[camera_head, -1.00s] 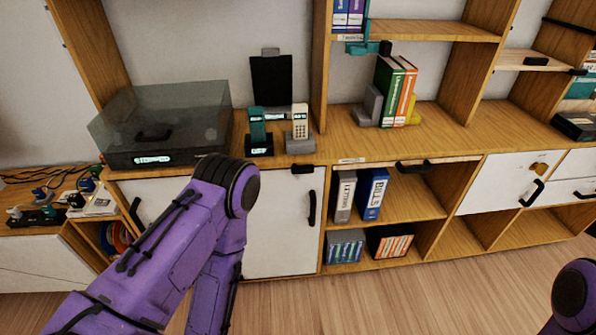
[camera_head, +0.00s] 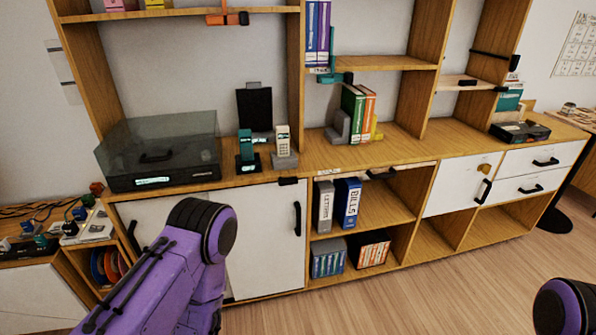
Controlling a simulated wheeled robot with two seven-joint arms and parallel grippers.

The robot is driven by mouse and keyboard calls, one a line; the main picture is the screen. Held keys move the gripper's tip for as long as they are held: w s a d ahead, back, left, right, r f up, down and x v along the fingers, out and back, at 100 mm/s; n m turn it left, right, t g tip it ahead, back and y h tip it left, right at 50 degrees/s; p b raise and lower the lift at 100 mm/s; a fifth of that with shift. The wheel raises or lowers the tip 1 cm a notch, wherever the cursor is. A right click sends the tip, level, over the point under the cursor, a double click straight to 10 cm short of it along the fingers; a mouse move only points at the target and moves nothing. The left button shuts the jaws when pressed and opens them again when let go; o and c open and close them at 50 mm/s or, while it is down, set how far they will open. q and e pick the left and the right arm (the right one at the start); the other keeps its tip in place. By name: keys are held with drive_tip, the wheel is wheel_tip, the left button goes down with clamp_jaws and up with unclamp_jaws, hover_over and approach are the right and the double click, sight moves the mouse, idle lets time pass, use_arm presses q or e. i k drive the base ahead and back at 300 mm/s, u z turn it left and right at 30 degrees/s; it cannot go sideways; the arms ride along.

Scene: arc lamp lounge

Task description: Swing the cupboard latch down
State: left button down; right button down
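A small brass-coloured fitting (camera_head: 484,168), which looks like a latch, sits near the top of a white cupboard door (camera_head: 452,190) on the right. A black upright handle (camera_head: 484,191) is just below it. A white double-door cupboard on the left has a door (camera_head: 262,235) with a black handle (camera_head: 297,218) and a small black piece (camera_head: 288,181) at its top edge. My purple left arm covers part of that cupboard, and its gripper is out of view. Only a dark joint of my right arm shows at the lower right corner; its gripper is out of view.
A smoked-lid record player (camera_head: 160,155) and two phones (camera_head: 282,142) stand on the wooden counter. Binders (camera_head: 347,202) fill part of an open shelf. The wooden floor (camera_head: 420,295) in front is clear.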

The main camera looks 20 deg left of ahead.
sight(293, 180)
drive_tip(key=z, duration=0.25)
drive_tip(key=i, duration=1.05)
drive_tip(key=u, duration=0.25)
